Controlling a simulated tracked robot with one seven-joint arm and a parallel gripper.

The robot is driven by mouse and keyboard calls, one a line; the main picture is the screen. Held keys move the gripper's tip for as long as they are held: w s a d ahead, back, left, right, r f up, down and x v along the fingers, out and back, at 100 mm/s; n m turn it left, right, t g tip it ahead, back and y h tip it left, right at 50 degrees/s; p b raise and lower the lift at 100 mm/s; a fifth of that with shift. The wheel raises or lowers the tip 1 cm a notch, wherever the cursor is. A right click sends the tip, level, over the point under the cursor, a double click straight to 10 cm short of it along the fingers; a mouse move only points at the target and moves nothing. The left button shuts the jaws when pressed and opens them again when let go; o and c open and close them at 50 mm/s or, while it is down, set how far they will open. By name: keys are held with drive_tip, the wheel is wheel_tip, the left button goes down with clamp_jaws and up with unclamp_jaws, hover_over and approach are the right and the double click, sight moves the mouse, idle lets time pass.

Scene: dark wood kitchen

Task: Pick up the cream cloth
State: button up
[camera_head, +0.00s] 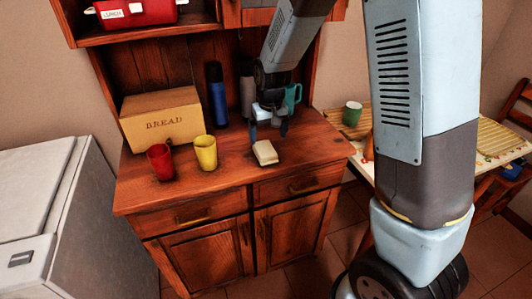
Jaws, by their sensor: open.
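The cream cloth (265,153) lies as a small folded block on the wooden counter (215,178), right of the cups and near the front edge. My gripper (269,130) points down just above and behind the cloth, with its fingers apart and nothing between them. A small gap seems to separate the fingertips from the cloth, but the exact height is hard to tell.
A yellow cup (206,152) and a red cup (160,162) stand left of the cloth, before a bread box (162,118). A blue bottle (217,95), a grey bottle (247,92) and a teal mug (292,97) stand behind. The counter's right end is clear.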

sight(265, 149)
drive_tip(key=shift+w+a+f, duration=0.1)
drive_tip(key=shift+a+f, duration=0.05)
drive_tip(key=shift+f, duration=0.95)
drive_tip(key=shift+w+a+f, duration=0.1)
drive_tip(key=shift+a+f, duration=0.05)
drive_tip(key=shift+f, duration=1)
drive_tip(key=shift+w+a+f, duration=0.1)
drive_tip(key=shift+a+f, duration=0.05)
drive_tip(key=shift+f, duration=0.95)
drive_tip(key=c, duration=1)
drive_tip(key=shift+r, duration=0.1)
